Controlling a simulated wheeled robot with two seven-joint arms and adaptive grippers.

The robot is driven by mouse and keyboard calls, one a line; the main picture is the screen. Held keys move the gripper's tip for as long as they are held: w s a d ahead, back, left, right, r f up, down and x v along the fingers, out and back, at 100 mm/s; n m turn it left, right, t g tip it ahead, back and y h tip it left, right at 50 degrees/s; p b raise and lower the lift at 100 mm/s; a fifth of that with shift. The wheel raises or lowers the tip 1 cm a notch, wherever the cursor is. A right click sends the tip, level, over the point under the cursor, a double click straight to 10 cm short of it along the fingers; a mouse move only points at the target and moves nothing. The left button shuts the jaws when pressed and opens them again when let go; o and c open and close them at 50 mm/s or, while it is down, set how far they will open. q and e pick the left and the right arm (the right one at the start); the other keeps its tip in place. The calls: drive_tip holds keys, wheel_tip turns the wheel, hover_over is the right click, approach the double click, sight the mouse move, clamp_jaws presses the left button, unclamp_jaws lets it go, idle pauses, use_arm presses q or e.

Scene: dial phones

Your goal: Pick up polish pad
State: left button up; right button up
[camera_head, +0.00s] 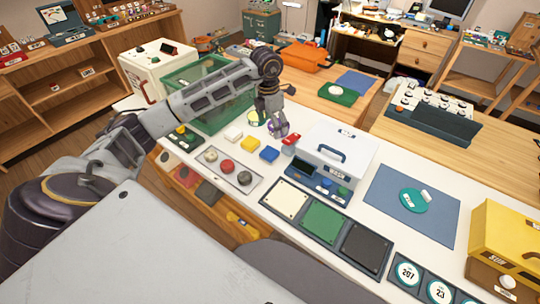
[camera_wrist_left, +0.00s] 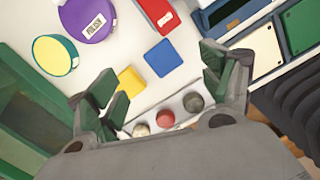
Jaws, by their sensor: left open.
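The polish pad is a round purple piece with a white label that seems to read POLISH; it lies on the white table at the top left of the left wrist view (camera_wrist_left: 98,14). In the head view it is mostly hidden behind my left gripper (camera_head: 278,127). My left gripper (camera_wrist_left: 168,88) is open and empty above the table, its fingers spread wide. In the wrist view the pad is beyond the fingertips, toward the top left, and not between them.
A yellow-topped round piece (camera_wrist_left: 55,55) lies beside the pad. Blue (camera_wrist_left: 163,58), yellow (camera_wrist_left: 131,81) and red (camera_wrist_left: 158,12) blocks lie close by. A green crate (camera_head: 212,118) stands left, and a white case (camera_head: 345,140) right. A tray of round knobs (camera_head: 228,170) lies nearer.

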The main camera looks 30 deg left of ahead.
use_arm(q)
drive_tip(key=s+n, duration=0.1)
drive_tip(key=n, duration=0.1)
drive_tip(key=a+n, duration=0.1)
drive_tip(key=n, duration=0.1)
drive_tip(key=shift+s+g+y, duration=0.3)
drive_tip(key=shift+s+g, duration=0.1)
use_arm(e)
drive_tip(key=shift+d, duration=0.45)
use_arm(q)
drive_tip(key=shift+f, duration=0.2)
use_arm(e)
drive_tip(key=shift+a, duration=0.1)
use_arm(q)
hover_over(268, 152)
wheel_tip(268, 152, down, 7)
drive_tip(key=shift+s+r, duration=0.15)
drive_tip(key=shift+r, duration=0.05)
drive_tip(key=shift+f, duration=0.9)
use_arm(e)
drive_tip(key=shift+a+r, duration=0.3)
drive_tip(key=shift+a, duration=0.15)
